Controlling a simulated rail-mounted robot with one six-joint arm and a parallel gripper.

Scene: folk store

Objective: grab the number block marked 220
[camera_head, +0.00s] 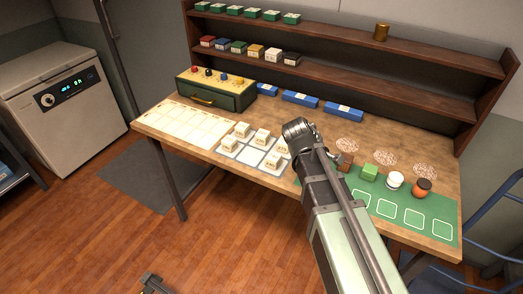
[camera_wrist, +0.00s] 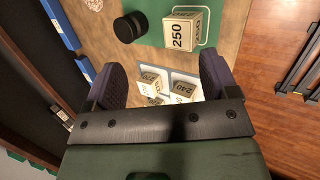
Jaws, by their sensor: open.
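In the head view, several white number blocks (camera_head: 262,137) stand on a pale grey tray (camera_head: 227,153) at the table's front middle. Their numbers are too small to read there. In the wrist view, my gripper (camera_wrist: 151,68) is open and empty. Blocks reading about 270 (camera_wrist: 151,76) and 240 (camera_wrist: 183,88) show beyond and between its fingers, partly cut off by the gripper body. A block marked 250 (camera_wrist: 181,34) stands on the green mat (camera_wrist: 155,12). I cannot make out the mark 220 on any block. My arm covers part of the table in the head view.
A black round piece (camera_wrist: 130,27) stands near the 250 block. Green (camera_head: 369,172), white (camera_head: 395,180) and orange (camera_head: 422,187) pieces stand along the mat. A yellow-topped drawer box (camera_head: 216,92), blue boxes (camera_head: 335,107) and a wooden shelf (camera_head: 400,77) are at the back.

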